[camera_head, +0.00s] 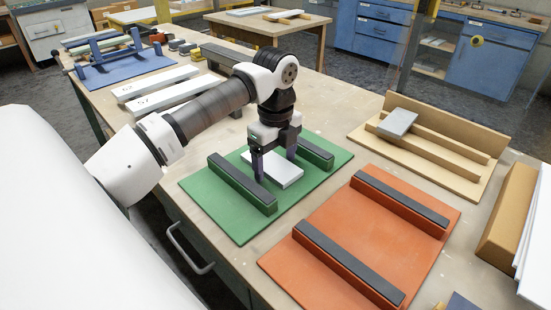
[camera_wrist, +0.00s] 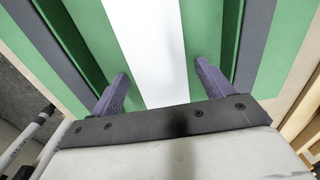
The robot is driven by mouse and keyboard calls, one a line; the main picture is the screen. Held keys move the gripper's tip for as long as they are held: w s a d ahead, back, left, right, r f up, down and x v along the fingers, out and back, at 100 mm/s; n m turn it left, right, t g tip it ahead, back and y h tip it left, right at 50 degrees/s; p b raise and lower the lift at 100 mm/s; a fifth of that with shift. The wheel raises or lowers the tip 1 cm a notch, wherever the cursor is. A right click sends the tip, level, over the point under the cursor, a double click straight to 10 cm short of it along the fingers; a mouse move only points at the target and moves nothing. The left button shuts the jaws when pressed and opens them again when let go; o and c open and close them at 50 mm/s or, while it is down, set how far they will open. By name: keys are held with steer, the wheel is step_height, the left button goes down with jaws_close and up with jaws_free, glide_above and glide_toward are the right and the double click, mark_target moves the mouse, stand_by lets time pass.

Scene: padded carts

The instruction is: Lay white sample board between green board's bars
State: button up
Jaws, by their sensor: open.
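The white sample board (camera_head: 284,174) lies flat on the green board (camera_head: 207,190), between its near dark bar (camera_head: 240,184) and its far dark bar (camera_head: 303,148). In the wrist view the white board (camera_wrist: 150,45) has a strip of green on each side, apart from both bars. My gripper (camera_head: 274,163) is low over the white board. In the wrist view my gripper (camera_wrist: 162,72) is open, one finger on each side of the white board, with gaps between. The upper end of the white board is partly hidden by my gripper in the head view.
An orange board (camera_head: 370,235) with two dark bars lies to the right. A wooden stand (camera_head: 435,155) with a grey block (camera_head: 398,122) is behind it. White boards (camera_head: 155,83) and a blue board (camera_head: 125,70) lie to the left.

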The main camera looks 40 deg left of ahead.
mark_target(275, 165)
step_height(275, 165, up, 12)
steer(key=shift+r+p, duration=0.15)
steer(key=shift+p, duration=0.2)
